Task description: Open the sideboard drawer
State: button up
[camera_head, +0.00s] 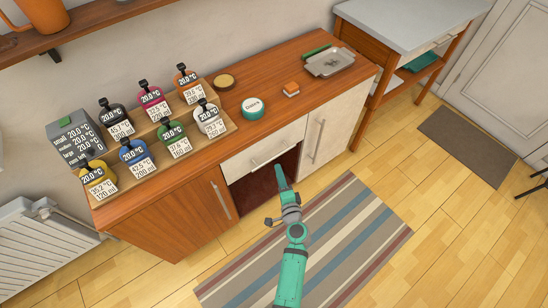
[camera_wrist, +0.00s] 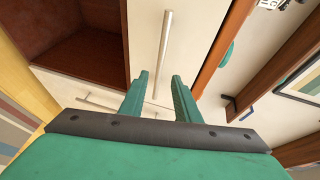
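The sideboard (camera_head: 165,215) has a wooden top and a pale drawer front (camera_head: 250,150) in its upper middle. The drawer looks shut. Its metal bar handle (camera_head: 272,158) runs across the front and also shows in the wrist view (camera_wrist: 163,50). My gripper (camera_head: 280,170) is in front of the open compartment just below the drawer. In the wrist view my gripper (camera_wrist: 160,80) is open, its two green fingers apart with nothing held. The handle appears beyond and between the fingertips; I see no clear contact.
A dark-red open compartment (camera_head: 262,190) lies under the drawer. A wooden door (camera_head: 185,225) is to its left and a pale door (camera_head: 335,125) to its right. Bottles, a round tin (camera_head: 252,108) and a tray (camera_head: 330,62) stand on top. A striped rug (camera_head: 350,245) covers the floor in front.

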aim_at(274, 157)
jog(key=x, duration=0.9)
jog(key=shift+w+f, duration=0.1)
jog(key=shift+w, duration=0.2)
jog(key=shift+a, duration=0.1)
grip_shut()
